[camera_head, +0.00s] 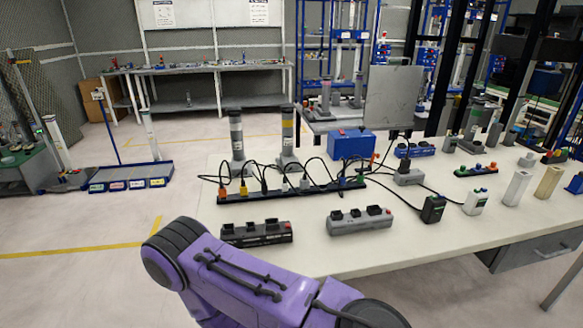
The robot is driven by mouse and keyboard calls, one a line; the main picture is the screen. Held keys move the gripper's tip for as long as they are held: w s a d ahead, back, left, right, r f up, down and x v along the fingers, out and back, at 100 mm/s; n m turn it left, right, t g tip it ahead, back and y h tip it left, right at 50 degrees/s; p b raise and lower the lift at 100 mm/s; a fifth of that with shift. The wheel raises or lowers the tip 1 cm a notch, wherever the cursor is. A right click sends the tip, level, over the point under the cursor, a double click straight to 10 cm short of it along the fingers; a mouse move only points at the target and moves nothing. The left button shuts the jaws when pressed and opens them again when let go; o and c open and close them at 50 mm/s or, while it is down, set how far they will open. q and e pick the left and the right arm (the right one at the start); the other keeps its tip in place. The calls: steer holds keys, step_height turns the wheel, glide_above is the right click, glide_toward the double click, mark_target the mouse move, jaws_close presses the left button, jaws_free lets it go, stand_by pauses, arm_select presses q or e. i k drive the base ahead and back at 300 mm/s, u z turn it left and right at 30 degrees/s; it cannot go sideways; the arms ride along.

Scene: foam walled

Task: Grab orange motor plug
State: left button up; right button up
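A long black power strip (290,191) lies on the white table with several plugs standing in it, their black cables arching up behind. A small orange plug (222,191) stands at the strip's left end, and a yellow plug (243,190) stands just right of it. I cannot tell from this view which one is the motor plug. One of my purple arms crosses the bottom of the head view in front of the table. Neither gripper is in view.
A black socket block (257,234) and a grey socket block (358,220) lie nearer the table's front edge. A blue box (351,144) and two grey posts stand behind the strip. Black and white adapters (475,202) stand to the right.

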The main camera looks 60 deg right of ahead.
mark_target(222, 191)
steer(key=z, duration=2.2)
